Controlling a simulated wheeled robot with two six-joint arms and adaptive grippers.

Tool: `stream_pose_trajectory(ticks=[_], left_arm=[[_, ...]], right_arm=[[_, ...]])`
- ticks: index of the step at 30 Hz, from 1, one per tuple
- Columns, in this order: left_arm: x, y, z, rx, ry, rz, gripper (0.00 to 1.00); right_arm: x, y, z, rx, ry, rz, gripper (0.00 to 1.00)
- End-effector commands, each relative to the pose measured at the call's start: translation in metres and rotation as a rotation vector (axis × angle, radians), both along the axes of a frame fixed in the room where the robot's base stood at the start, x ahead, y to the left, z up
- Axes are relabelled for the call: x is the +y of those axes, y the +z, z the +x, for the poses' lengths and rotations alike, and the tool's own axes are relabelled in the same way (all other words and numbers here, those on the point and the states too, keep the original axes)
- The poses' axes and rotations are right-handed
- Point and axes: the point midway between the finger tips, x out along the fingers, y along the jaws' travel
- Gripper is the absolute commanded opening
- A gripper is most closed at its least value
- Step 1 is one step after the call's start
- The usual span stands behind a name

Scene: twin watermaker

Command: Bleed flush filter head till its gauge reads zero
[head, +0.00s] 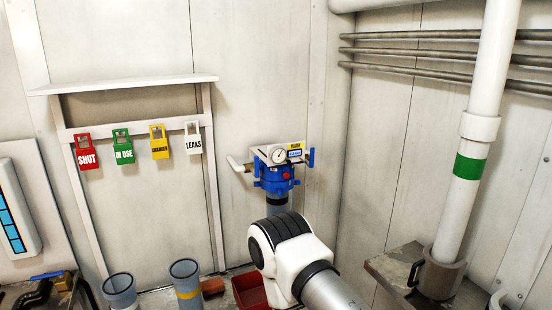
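The flush filter head (268,176) is a blue fitting on a grey upright housing, near the middle of the head view. A white round gauge (278,154) is on its top; its reading is too small to tell. A red round part (287,175) is on its front. A pale pipe or lever sticks out at its left and a blue handle (311,157) stands at its right. A white and black joint of my arm, coming from the lower right, covers the area just below the housing. Neither gripper can be made out.
Red SHUT (87,154), green IN USE (123,149), yellow CHANGED (158,145) and white LEAKS (193,142) tags hang from a rail at left. Two open grey cylinders (185,272) and a red bin (248,290) stand below. A white pipe (485,90) rises at right.

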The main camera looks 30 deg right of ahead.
Motion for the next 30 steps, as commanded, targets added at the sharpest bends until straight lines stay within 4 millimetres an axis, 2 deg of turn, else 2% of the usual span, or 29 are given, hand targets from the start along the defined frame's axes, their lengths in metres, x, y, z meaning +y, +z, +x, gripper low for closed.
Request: stream_pose_trajectory(ticks=[7,8,9,11,30], left_arm=[[0.0000,0.0000,0.0000,0.000,0.000,0.000,0.40],[0.0000,0.0000,0.0000,0.000,0.000,0.000,0.33],[0.0000,0.0000,0.0000,0.000,0.000,0.000,0.18],[0.0000,0.0000,0.0000,0.000,0.000,0.000,0.00],[0.0000,0.0000,0.0000,0.000,0.000,0.000,0.00]], right_arm=[[0.0000,0.0000,0.0000,0.000,0.000,0.000,0.40],[0.0000,0.0000,0.0000,0.000,0.000,0.000,0.40],[0.0000,0.0000,0.0000,0.000,0.000,0.000,0.40],[0.0000,0.0000,0.0000,0.000,0.000,0.000,0.40],[0.0000,0.0000,0.0000,0.000,0.000,0.000,0.40]])
